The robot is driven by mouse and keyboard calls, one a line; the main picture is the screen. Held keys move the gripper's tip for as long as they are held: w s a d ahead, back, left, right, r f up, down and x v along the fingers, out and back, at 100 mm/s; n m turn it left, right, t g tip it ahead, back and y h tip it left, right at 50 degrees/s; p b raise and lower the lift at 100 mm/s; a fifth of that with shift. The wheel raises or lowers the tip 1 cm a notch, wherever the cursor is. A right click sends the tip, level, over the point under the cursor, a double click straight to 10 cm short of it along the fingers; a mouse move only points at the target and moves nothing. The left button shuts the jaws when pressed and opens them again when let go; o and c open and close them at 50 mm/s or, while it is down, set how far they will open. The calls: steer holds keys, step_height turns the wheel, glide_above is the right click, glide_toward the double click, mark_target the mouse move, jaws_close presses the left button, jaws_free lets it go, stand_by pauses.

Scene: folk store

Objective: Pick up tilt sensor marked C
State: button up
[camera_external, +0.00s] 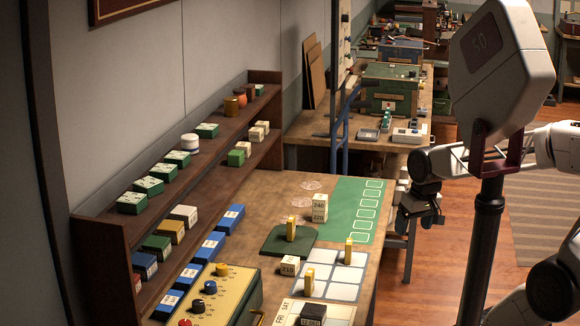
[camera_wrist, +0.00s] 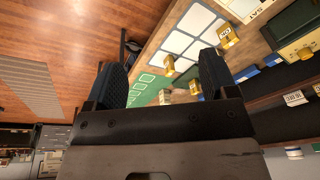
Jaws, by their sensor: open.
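Several small upright yellow pieces stand on the workbench. One yellow piece (camera_external: 291,229) is on a dark green pad (camera_external: 274,243). Another yellow piece (camera_external: 348,251) is at the back right of a white grid tray (camera_external: 346,274), and a third yellow piece (camera_external: 308,281) is at its left side. I cannot read any letter on them, so I cannot tell which is marked C. In the wrist view, yellow pieces (camera_wrist: 169,66) show beyond my gripper (camera_wrist: 162,78), which is open and empty. In the external view, my gripper (camera_external: 420,209) is off the bench's right side, apart from the pieces.
White number blocks (camera_external: 320,207) stand on the bench near a green mat (camera_external: 357,205) with outlined slots. A white block marked 210 (camera_external: 290,265) is beside the tray. A yellow knob panel (camera_external: 216,300) is in front. Wooden shelves (camera_external: 267,150) with boxes line the left wall.

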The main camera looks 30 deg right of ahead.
steer(key=w+a+f+m+g+y, duration=0.2)
steer(key=w+f+m+y, duration=0.2)
steer(key=w+f+m, duration=0.15)
steer(key=m+t+y, duration=0.6)
steer(key=m+t, duration=0.3)
steer(key=m, duration=1.1)
glide_toward(349, 248)
steer(key=w, duration=0.1)
steer(key=w+f, duration=0.1)
steer(key=w, duration=0.1)
steer(key=shift+w+f, duration=0.25)
steer(key=shift+f, duration=0.15)
steer(key=shift+w+a, duration=0.1)
steer(key=shift+a, duration=0.05)
steer(key=shift+x, duration=1.2)
steer(key=shift+n+g, duration=0.25)
steer(key=shift+g, duration=0.05)
steer(key=shift+x, duration=2.55)
